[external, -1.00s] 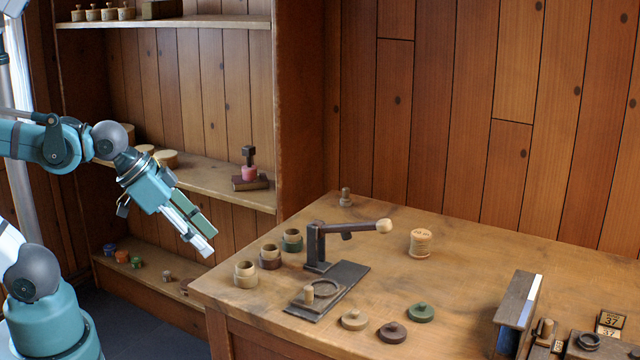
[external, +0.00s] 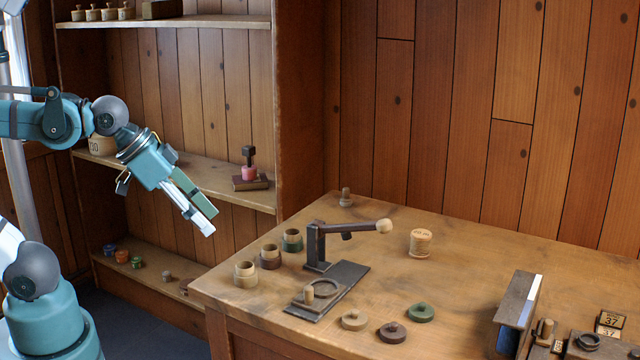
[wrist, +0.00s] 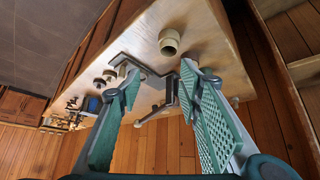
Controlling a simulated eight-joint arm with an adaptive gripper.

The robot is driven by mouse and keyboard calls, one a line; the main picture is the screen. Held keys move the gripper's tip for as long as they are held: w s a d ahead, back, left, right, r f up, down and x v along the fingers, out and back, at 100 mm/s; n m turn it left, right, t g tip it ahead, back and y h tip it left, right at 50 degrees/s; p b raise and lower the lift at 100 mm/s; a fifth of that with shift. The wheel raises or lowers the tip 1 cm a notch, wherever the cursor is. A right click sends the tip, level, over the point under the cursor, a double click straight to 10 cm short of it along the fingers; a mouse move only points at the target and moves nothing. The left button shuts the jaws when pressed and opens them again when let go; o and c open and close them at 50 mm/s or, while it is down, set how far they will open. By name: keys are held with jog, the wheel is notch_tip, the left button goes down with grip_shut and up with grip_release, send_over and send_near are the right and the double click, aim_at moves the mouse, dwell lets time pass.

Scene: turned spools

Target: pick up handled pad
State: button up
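A pink pad with a dark upright handle (external: 249,172) stands on a small brown block on the middle shelf in the external view. It looks like the handled pad, and I cannot make it out in the wrist view. My gripper (external: 210,222) hangs in the air in front of the shelves, lower and to the left of the pad in the picture, and apart from it. In the wrist view my gripper (wrist: 158,72) has its two green ridged fingers spread, with nothing held between them.
The wooden table (external: 470,270) carries a dark lever press (external: 318,245), several small cups (external: 246,274), several knobbed discs (external: 392,332) and a spool (external: 420,243). The brown block (external: 252,183) under the pad sits near the shelf's right end. A blue-edged stand (external: 515,312) is at right.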

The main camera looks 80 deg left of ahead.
jog(key=w+a+r+n+t+h+p, duration=0.1)
jog(key=w+a+r+n+h+p, duration=0.15)
jog(key=w+n, duration=1.2)
jog(key=w+a+r+n+t+h, duration=0.1)
jog(key=w+a+n+t, duration=0.15)
jog(key=w+a, duration=0.45)
jog(key=w+a+n+t+h, duration=0.1)
jog(key=w+a+n, duration=0.3)
jog(key=w, duration=0.6)
jog(key=w+a+f+n+t+y+p, duration=0.1)
jog(key=w+a+f+n+t, duration=0.15)
jog(key=a+n, duration=0.75)
jog(key=w+a+f+n+t+p, duration=0.1)
jog(key=w+a+n+t, duration=0.15)
jog(key=a, duration=1.45)
jog(key=t, duration=0.1)
send_near(346, 196)
jog(key=shift+w+a+r+y, duration=0.15)
jog(key=shift+w+r, duration=0.2)
jog(key=shift+w, duration=0.25)
jog(key=shift+w+r+y, duration=0.1)
jog(key=shift+w+r, duration=0.3)
jog(key=shift+w, duration=0.2)
jog(key=shift+w+d, duration=0.25)
jog(key=shift+w, duration=1.05)
